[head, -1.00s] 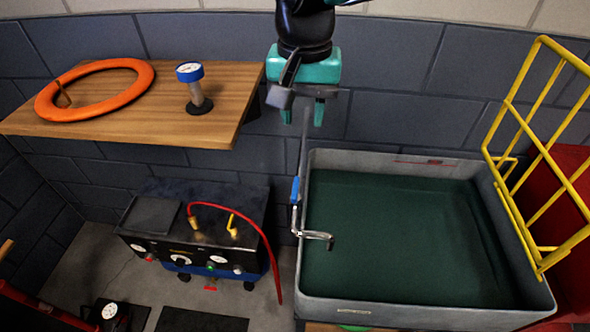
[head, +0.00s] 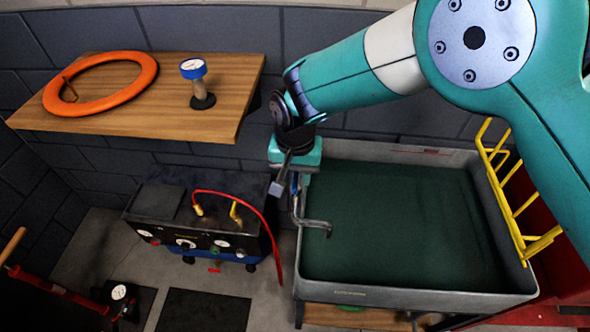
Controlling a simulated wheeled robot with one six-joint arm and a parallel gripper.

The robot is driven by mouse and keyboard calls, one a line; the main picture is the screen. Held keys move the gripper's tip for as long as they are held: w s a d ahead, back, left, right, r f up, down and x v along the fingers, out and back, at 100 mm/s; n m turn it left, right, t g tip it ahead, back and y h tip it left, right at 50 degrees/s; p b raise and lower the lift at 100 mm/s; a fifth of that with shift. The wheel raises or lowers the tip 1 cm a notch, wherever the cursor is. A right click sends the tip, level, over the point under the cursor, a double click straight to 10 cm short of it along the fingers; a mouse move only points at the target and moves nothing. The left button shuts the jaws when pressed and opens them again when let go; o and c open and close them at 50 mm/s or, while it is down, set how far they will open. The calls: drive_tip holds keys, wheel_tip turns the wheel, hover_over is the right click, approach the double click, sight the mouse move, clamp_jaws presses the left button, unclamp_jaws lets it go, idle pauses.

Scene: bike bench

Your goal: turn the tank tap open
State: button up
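The tank tap (head: 315,224) is a grey metal pipe with a bent spout at the left wall of the tank (head: 420,294). My gripper (head: 294,178) has a teal body and points down right over the lever. Its fingers are mostly hidden by the wrist parts and the body. I cannot see whether they touch the lever or how far apart they are.
A machine with a red hose (head: 262,210) stands left of the tank. A yellow rack (head: 510,195) is at the tank's right side.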

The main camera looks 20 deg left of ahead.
drive_tip(key=shift+f, duration=0.4)
clamp_jaws()
